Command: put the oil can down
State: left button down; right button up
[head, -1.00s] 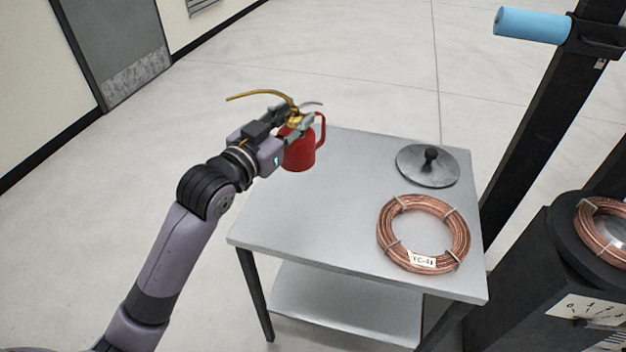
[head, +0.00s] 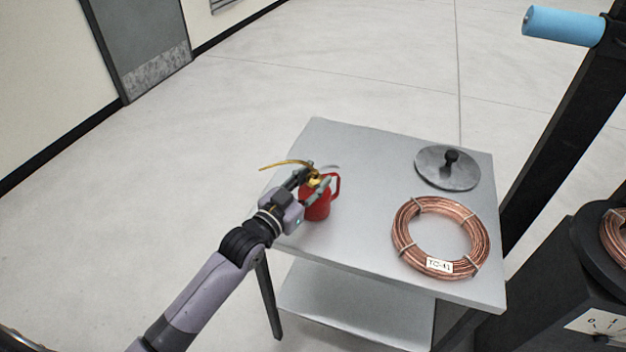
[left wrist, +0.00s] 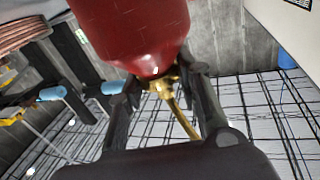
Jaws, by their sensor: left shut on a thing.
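The red oil can (head: 318,206) with its brass spout is upright at the left side of the grey metal table (head: 352,160). My left gripper (head: 318,182) is shut on the can near its brass top. In the left wrist view the red body (left wrist: 135,30) fills the upper middle, with the brass part between the two dark fingers (left wrist: 165,95). I cannot tell whether the can's base touches the table top. My right gripper is not in view.
A copper tube coil (head: 441,238) with a label lies at the table's right front. A round grey disc with a black knob (head: 447,167) lies behind it. A dark machine with a blue handle (head: 563,26) stands at the right. The table's back left is clear.

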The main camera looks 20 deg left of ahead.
pick_arm(q)
jog(key=shift+r, duration=0.1)
jog(key=c, duration=1.2)
grip_release()
jog(key=shift+f, duration=0.2)
jog(key=shift+o, duration=0.2)
jog(key=shift+r, duration=0.2)
jog(key=shift+s+a+f, duration=0.15)
jog(key=shift+s, duration=0.25)
jog(key=v, duration=1.1)
jog(key=shift+b, duration=0.3)
